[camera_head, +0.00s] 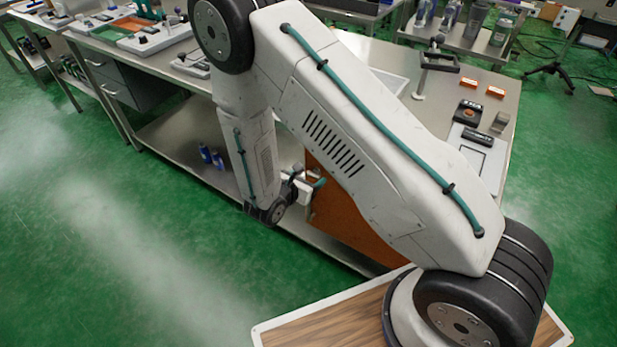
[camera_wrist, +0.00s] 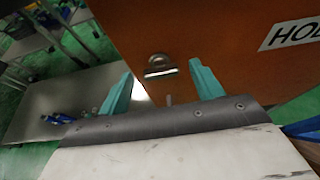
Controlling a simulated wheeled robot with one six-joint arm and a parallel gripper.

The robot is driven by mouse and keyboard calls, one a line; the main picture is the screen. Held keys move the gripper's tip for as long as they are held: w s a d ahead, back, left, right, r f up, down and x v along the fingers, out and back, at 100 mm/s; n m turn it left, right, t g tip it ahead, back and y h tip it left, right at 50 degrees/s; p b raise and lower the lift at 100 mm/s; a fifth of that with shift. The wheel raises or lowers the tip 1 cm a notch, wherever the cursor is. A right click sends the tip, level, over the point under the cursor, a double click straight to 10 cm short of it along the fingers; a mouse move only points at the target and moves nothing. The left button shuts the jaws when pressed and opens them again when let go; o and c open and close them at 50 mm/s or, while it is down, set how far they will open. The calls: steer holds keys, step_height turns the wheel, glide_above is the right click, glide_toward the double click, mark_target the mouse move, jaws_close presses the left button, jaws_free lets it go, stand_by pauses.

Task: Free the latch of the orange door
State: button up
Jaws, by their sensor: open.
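The orange door (camera_wrist: 205,35) fills the upper right of the wrist view, with part of a white label reading "HOL" on it. In the head view the door (camera_head: 345,215) shows below the bench, partly behind my arm. A small metal latch (camera_wrist: 160,67) sits near the door's lower left edge, in front of my fingers. My gripper (camera_wrist: 165,85) is open, with one teal finger to each side of the latch in the picture; I cannot tell whether either touches it. In the head view my gripper (camera_head: 312,184) is by the door's left edge, mostly hidden by my arm.
The steel bench (camera_head: 200,90) stands over a lower shelf (camera_head: 185,140) with blue bottles (camera_head: 212,157) on it. The bench top holds a black-framed stand (camera_head: 438,60), orange blocks (camera_head: 468,83) and dark devices (camera_head: 467,112). Open green floor (camera_head: 90,230) lies to the left.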

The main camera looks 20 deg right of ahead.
steer(key=c, duration=1)
steer(key=n, duration=0.1)
steer(key=n+g+h, duration=0.1)
steer(key=shift+w+a+f+n, duration=0.15)
steer(key=shift+w+n, duration=0.1)
steer(key=shift+n, duration=0.15)
steer(key=n+g+h, duration=0.1)
steer(key=n+h, duration=0.1)
steer(key=n, duration=0.1)
steer(key=shift+w+a+f+g, duration=0.1)
steer(key=shift+w+a+g, duration=0.1)
steer(key=shift+g, duration=0.2)
steer(key=n+h, duration=0.1)
steer(key=n, duration=0.2)
steer(key=shift+w+a+f+g+h, duration=0.1)
steer(key=shift+w+f+g+h, duration=0.05)
steer(key=shift+f+g+h, duration=0.2)
steer(key=n, duration=0.1)
steer(key=n+h, duration=0.1)
steer(key=n, duration=0.1)
steer(key=n+h, duration=0.1)
steer(key=shift+w+f+n, duration=0.1)
steer(key=shift+f+n, duration=0.15)
steer(key=shift+n, duration=0.05)
steer(key=o, duration=1)
